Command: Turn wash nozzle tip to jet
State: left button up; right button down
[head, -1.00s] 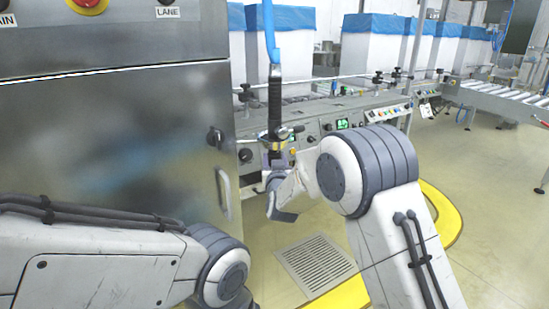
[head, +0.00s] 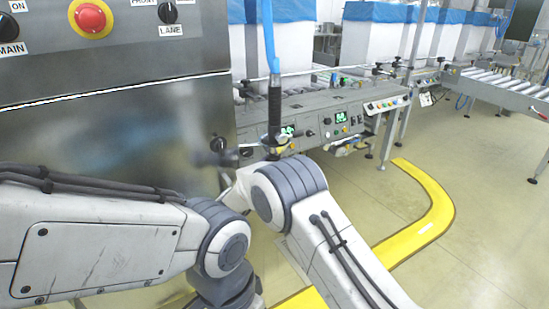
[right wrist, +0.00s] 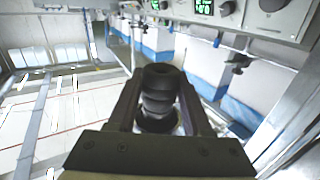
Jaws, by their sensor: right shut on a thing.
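The wash nozzle (head: 275,105) hangs upright from a blue hose, with a black grip and a dark barrel (head: 248,151) across its lower end. My right gripper (head: 212,158) is small, dark and blurred at the barrel's left end, in front of the steel cabinet. In the right wrist view its two fingers are shut on a black ringed piece, apparently the nozzle tip (right wrist: 158,92), seen end-on. Any spray setting mark on the tip is unreadable. My left arm comes in from the left, and its gripper is out of view.
The steel cabinet (head: 110,130) with a red button (head: 90,18) and black knobs stands close on the left. A conveyor machine with green displays (head: 341,115) runs behind the nozzle. A yellow floor strip (head: 425,200) curves at the right, with open floor beyond.

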dwell(0.4)
jog(key=shift+c, duration=1.6)
grip_release()
pick_arm(q)
jog(key=shift+r, duration=0.15)
pick_arm(e)
jog(key=shift+s, duration=0.1)
